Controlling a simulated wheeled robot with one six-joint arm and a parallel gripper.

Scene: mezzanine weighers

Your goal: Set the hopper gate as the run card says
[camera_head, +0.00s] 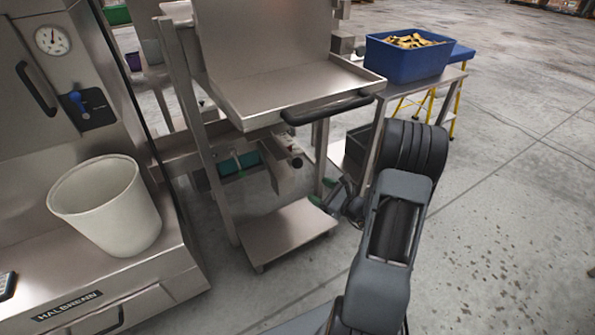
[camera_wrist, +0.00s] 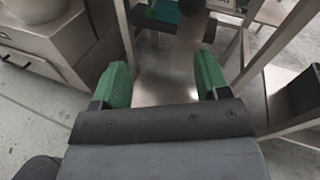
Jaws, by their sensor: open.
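My gripper (camera_head: 322,192) is open and empty, low beside the right front leg of a steel stand (camera_head: 280,92). Its green fingers also show wide apart in the wrist view (camera_wrist: 163,72), with the stand's lower plate (camera_wrist: 165,92) seen between them. A blue-handled lever (camera_head: 78,100) sits on a dark plate on the steel cabinet at the left, far from my gripper. I cannot tell whether it is the hopper gate. Under the stand's tray are a grey boxy unit (camera_head: 285,172) and a teal part (camera_head: 240,163). I cannot make out a run card.
A white bin (camera_head: 108,205) stands on the cabinet's ledge. A black handle (camera_head: 328,108) runs along the tray's front edge, above my gripper. A side table (camera_head: 455,75) carries a blue crate (camera_head: 408,62) of yellowish pieces. The floor at the right is clear.

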